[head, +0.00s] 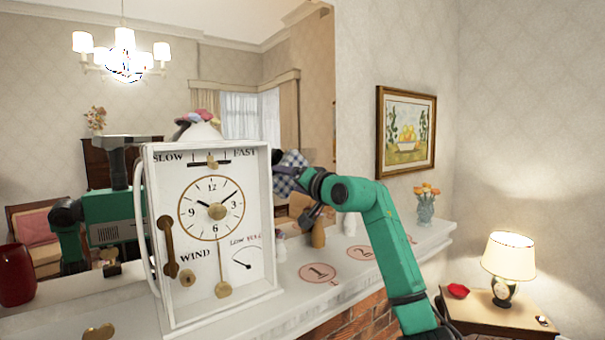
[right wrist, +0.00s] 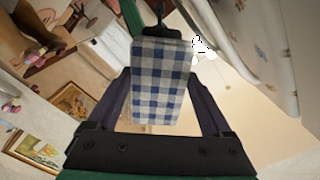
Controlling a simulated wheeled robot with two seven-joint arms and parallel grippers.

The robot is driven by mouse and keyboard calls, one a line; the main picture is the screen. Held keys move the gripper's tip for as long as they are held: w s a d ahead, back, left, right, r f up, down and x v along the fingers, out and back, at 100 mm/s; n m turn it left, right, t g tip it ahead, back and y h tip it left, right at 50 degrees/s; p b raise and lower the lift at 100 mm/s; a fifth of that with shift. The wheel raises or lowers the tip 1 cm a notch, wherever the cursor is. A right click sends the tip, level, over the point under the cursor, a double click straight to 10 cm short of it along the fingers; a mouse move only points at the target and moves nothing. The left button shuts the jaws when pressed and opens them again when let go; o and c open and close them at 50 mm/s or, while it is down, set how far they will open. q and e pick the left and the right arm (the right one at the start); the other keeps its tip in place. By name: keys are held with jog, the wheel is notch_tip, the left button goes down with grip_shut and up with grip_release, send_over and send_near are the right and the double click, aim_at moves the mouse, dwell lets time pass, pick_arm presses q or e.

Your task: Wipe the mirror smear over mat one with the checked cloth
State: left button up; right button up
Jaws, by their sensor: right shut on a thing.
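My right gripper (head: 308,183) is shut on the blue-and-white checked cloth (head: 288,172) and holds it up in front of the mirror (head: 240,60), above the mantel. In the right wrist view the cloth (right wrist: 157,85) hangs between the two dark fingers (right wrist: 160,72). Mat one (head: 319,272) is a pink disc marked 1 on the white mantel, below the gripper. I cannot make out a smear on the glass; the cloth and gripper cover part of it. I cannot tell whether the cloth touches the mirror. My left gripper is not in view.
A tall white clock box (head: 211,235) stands left of mat one. Mat two (head: 364,252) lies to its right. A brown wooden object (head: 313,232) stands below the gripper. A flower vase (head: 426,207) is farther right; a red vase (head: 16,275) is far left.

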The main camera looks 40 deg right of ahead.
jog(key=shift+w, duration=0.25)
jog(key=shift+w+d+f, duration=0.1)
jog(key=shift+w+d, duration=0.05)
jog(key=shift+w, duration=0.15)
pick_arm(q)
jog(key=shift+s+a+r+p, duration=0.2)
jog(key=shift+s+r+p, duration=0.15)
jog(key=shift+p, duration=0.05)
pick_arm(e)
jog(key=shift+w, duration=0.1)
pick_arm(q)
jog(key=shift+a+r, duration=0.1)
pick_arm(e)
jog(key=shift+w, duration=0.1)
pick_arm(q)
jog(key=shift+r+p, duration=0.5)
jog(key=shift+p, duration=0.1)
pick_arm(e)
jog(key=shift+w, duration=0.65)
